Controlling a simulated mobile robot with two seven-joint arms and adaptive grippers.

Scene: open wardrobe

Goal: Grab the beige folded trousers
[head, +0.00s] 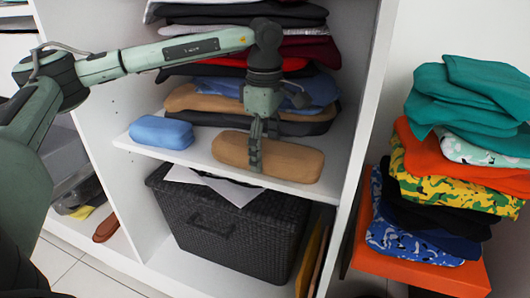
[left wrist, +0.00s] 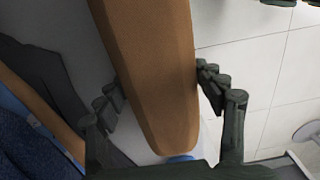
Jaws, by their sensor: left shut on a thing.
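My left gripper (head: 262,142) reaches down in front of the clothes stack. It is shut on a tan, rounded oblong bundle (head: 295,162) at the shelf's front edge. In the left wrist view, the same tan bundle (left wrist: 155,75) lies between the fingers (left wrist: 160,92). I cannot tell whether this bundle is folded trousers or a case. A flat beige folded garment (head: 200,99) lies low in the stack behind, under a blue one and over dark ones. The gripper hides part of that stack. My right gripper is out of view.
A blue rounded bundle (head: 160,132) sits left of the tan one on the white shelf (head: 205,158). A black woven basket (head: 225,228) stands below. The wardrobe's side panel (head: 362,120) rises at the right. Beyond it, folded clothes (head: 455,185) are piled on an orange box (head: 425,270).

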